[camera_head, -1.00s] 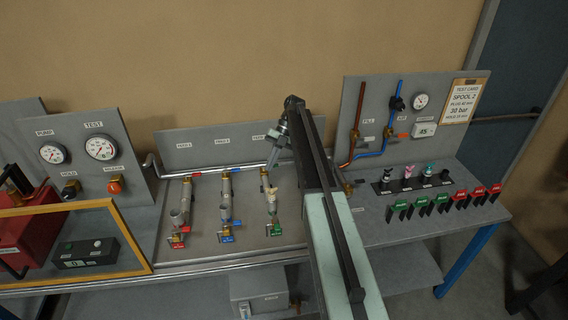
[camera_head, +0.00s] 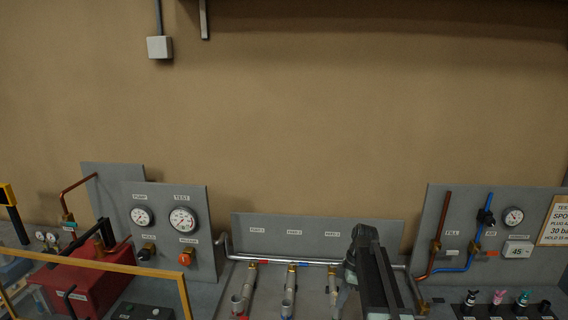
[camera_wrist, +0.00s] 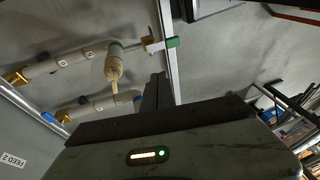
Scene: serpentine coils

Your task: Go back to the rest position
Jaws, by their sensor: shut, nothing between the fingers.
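My gripper (camera_wrist: 157,88) shows in the wrist view as dark narrow fingers, close together with nothing between them. It is over the pipe bench, apart from the fittings as far as I can tell. In the head view my arm stands at the lower right of centre and mostly hides the gripper. A pipe branch with a beige end (camera_wrist: 113,66) and a green tag (camera_wrist: 173,42) lies beyond the fingers. In the head view, the left pipe branch (camera_head: 250,283) and the middle pipe branch (camera_head: 290,283) run down from a silver pipe; the right one is partly hidden by my arm.
A gauge panel (camera_head: 170,228) and a red box (camera_head: 88,280) with an orange frame stand at left. A panel with copper and blue pipes (camera_head: 462,235) stands at right, with small coloured fittings (camera_head: 498,298) below.

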